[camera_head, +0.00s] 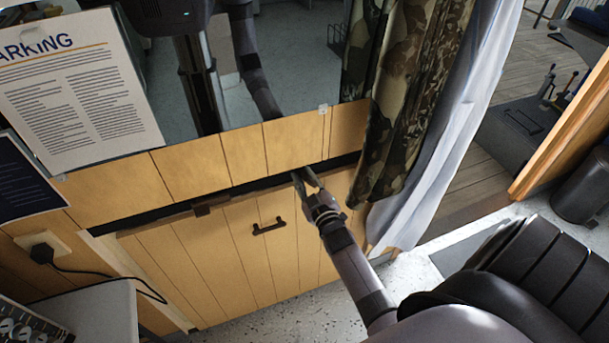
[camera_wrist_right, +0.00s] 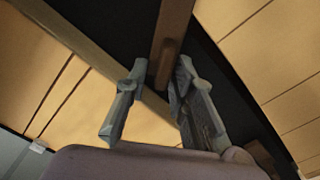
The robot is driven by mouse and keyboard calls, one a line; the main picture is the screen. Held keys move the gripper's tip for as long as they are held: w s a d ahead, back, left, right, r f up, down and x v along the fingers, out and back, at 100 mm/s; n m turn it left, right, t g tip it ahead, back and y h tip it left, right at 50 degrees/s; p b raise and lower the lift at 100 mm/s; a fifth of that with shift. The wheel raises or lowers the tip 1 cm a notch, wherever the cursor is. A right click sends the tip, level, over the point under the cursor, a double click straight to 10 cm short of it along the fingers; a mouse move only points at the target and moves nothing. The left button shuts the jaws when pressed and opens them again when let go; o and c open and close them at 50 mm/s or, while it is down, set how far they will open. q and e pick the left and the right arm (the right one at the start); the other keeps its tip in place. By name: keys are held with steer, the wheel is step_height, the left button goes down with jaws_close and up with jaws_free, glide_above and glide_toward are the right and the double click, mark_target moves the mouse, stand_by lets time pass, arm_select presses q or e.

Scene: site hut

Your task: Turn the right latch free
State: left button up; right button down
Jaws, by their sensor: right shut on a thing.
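My right gripper (camera_head: 305,178) is at the top edge of the wooden panel (camera_head: 215,262), right of the black handle. In the right wrist view its two fingers (camera_wrist_right: 158,78) are on either side of the end of a brown wooden bar, the right latch (camera_wrist_right: 173,38), and shut on it. The bar extends up over the dark gap. In the head view the gripper mostly hides this latch. Another brown latch, the left one (camera_head: 210,207), lies across the panel's top edge further left. My left gripper is not in view.
A black handle (camera_head: 269,227) is on the panel front. A camouflage curtain (camera_head: 402,95) and a white curtain (camera_head: 445,150) hang close to the right of my gripper. A mirror (camera_head: 290,70) is above.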

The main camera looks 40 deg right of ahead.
steer(key=shift+a+f+n+b, duration=0.2)
steer(key=shift+n+b, duration=0.1)
steer(key=shift+n, duration=0.7)
steer(key=n, duration=0.1)
steer(key=n+b, duration=0.1)
steer(key=shift+f+n, duration=0.2)
steer(key=shift+n, duration=0.1)
steer(key=n+b, duration=0.1)
steer(key=n, duration=0.2)
steer(key=shift+a+f+n+b, duration=0.2)
steer(key=shift+f+n+b, duration=0.1)
steer(key=shift+b, duration=0.1)
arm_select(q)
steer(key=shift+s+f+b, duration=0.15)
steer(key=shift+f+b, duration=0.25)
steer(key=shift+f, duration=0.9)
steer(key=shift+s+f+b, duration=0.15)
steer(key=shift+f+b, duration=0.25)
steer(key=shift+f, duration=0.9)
arm_select(e)
steer(key=shift+f+n, duration=0.15)
steer(key=shift+n, duration=1.45)
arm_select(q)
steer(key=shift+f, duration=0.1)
arm_select(e)
steer(key=c, duration=1.7)
jaws_free()
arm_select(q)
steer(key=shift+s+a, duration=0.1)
